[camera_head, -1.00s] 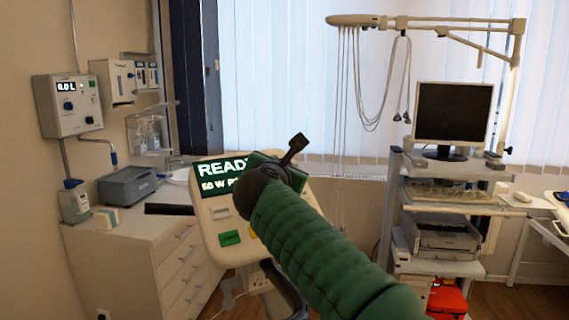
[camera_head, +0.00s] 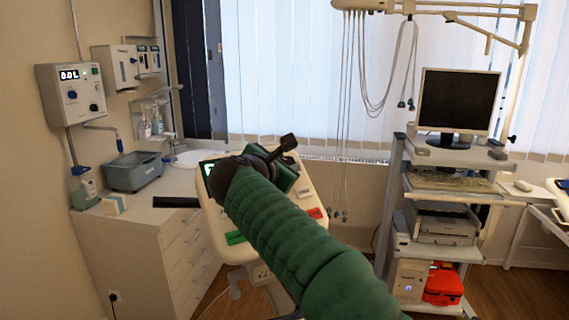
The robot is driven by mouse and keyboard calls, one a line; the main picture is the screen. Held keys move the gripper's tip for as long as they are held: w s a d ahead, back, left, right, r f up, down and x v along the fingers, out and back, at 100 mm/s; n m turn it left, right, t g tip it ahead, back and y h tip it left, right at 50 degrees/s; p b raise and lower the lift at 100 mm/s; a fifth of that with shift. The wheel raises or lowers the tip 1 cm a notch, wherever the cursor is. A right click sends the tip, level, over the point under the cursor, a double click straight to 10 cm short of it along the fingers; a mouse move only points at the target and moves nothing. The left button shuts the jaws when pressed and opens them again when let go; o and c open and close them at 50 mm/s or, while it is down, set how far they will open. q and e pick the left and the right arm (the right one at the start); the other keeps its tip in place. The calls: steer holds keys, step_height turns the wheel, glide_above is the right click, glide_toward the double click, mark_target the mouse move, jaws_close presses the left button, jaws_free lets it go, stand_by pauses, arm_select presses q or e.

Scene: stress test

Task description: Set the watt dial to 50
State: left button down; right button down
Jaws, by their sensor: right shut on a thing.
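The white console (camera_head: 223,224) stands in the middle, its sloped panel facing me. Its dark screen (camera_head: 207,169) shows only as a sliver at the left with a bit of pale lettering; the rest is behind my right arm. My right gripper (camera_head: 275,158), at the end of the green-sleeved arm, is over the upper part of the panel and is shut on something. The watt dial is hidden behind the gripper and arm, so its setting cannot be read. My left gripper is not in view.
A green button (camera_head: 235,238) and a red button (camera_head: 317,213) show on the panel beside my arm. A drawer cabinet (camera_head: 185,245) with a grey basin (camera_head: 133,172) stands left. A cart (camera_head: 398,200) with a monitor (camera_head: 457,103) stands right. Floor shows between console and cart.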

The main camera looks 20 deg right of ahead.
steer(key=c, duration=1)
jaws_free()
steer(key=v, duration=1.6)
steer(key=shift+s+a+b, duration=0.2)
steer(key=shift+a+b, duration=0.1)
steer(key=shift+b, duration=0.05)
steer(key=shift+d+f, duration=0.1)
